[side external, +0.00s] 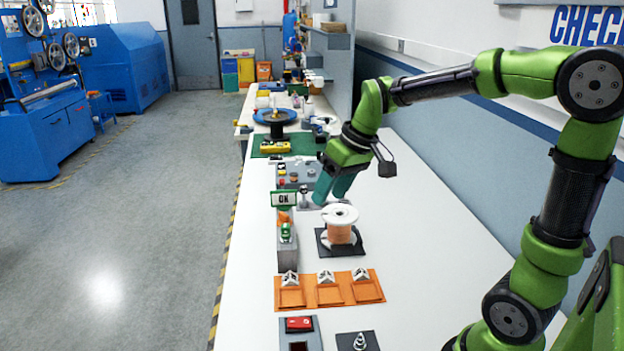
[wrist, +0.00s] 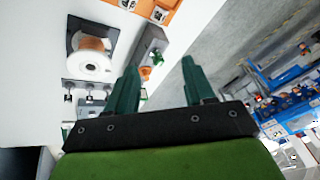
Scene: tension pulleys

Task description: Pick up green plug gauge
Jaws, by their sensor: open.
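The green plug gauge (side external: 286,233) stands upright on a narrow grey block (side external: 287,256) below the OK sign (side external: 284,199) in the side view. My gripper (side external: 331,196) is above the bench, higher than the gauge and to its right in that view. Its teal fingers are tilted and hold nothing. In the wrist view my gripper (wrist: 160,64) has its fingers wide apart. The grey block (wrist: 148,48) shows beyond the left finger there, with small coloured parts on it.
An orange part (side external: 284,216) sits just behind the gauge. A copper wire spool (side external: 340,232) stands right of the block, under my gripper. An orange tray (side external: 330,289) lies in front, and a control box (side external: 296,172) behind. The bench (side external: 430,240) is clear to the right.

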